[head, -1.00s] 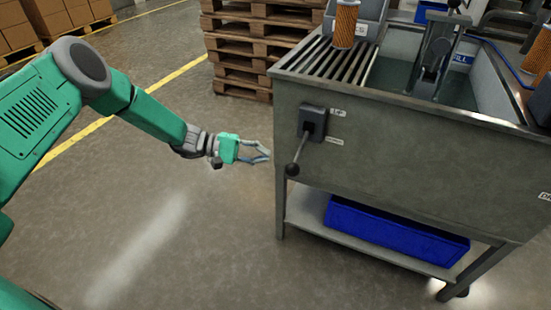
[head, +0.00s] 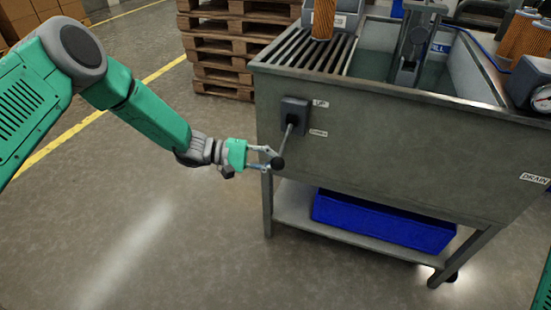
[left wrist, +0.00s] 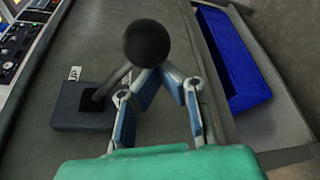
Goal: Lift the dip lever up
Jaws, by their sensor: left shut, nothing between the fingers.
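The dip lever is a thin rod with a black ball knob (head: 277,163). It comes out of a dark box (head: 295,116) on the front of the grey tank (head: 390,150) and slants down, ball low. A label reading UP sits beside the box, with a less legible one below it. My left gripper (head: 266,159) is shut and empty, its fingertips at the ball. In the left wrist view the ball (left wrist: 147,43) lies just beyond the fingertips (left wrist: 168,78), overlapping them; I cannot tell if they touch. My right gripper is out of view.
A draining rack (head: 310,52) with an orange filter cartridge (head: 323,18) is on the tank's top left. A blue bin (head: 380,222) lies on the shelf below. Wooden pallets (head: 222,55) are stacked behind. The floor left of the tank is clear.

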